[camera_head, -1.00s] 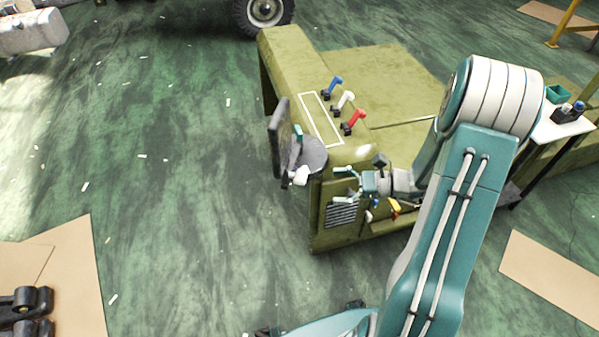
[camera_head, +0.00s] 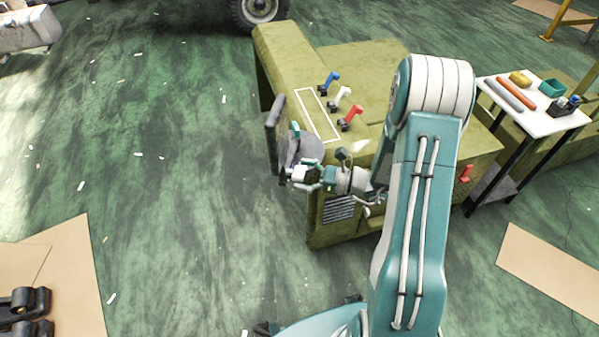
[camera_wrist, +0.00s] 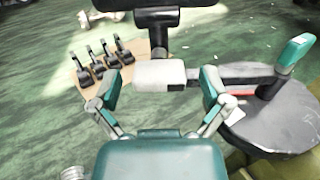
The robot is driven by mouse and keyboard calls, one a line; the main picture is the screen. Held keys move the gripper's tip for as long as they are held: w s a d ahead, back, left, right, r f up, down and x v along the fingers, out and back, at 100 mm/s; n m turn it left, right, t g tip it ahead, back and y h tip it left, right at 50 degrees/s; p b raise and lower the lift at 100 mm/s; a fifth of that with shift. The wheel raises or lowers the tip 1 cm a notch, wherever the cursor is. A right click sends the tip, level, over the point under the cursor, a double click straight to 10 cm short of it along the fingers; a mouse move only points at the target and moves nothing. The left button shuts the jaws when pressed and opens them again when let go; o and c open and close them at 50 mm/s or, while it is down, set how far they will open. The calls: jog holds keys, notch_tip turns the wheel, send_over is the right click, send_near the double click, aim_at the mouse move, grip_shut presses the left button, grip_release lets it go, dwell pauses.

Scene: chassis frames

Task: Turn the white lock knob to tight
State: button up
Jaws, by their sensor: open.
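The white lock knob (camera_wrist: 158,75) is a pale block below a black stem in the wrist view. My gripper (camera_wrist: 160,84) is open, with one teal finger on each side of the knob; I cannot tell whether either finger touches it. In the head view, my gripper (camera_head: 308,178) is at the knob (camera_head: 299,174), beside the front corner of the olive chassis (camera_head: 375,62). It partly hides the knob there.
A dark upright panel (camera_head: 274,135) and a grey disc (camera_wrist: 285,115) with a teal-tipped handle (camera_wrist: 295,50) stand close to my gripper. Blue (camera_head: 331,79), white (camera_head: 341,97) and red (camera_head: 351,115) levers stand on the chassis. A white side table (camera_head: 540,118) is at right.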

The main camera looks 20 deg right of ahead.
jog(key=shift+w+a, duration=0.15)
jog(key=shift+a, duration=0.05)
jog(key=shift+c, duration=0.3)
jog(key=c, duration=1.1)
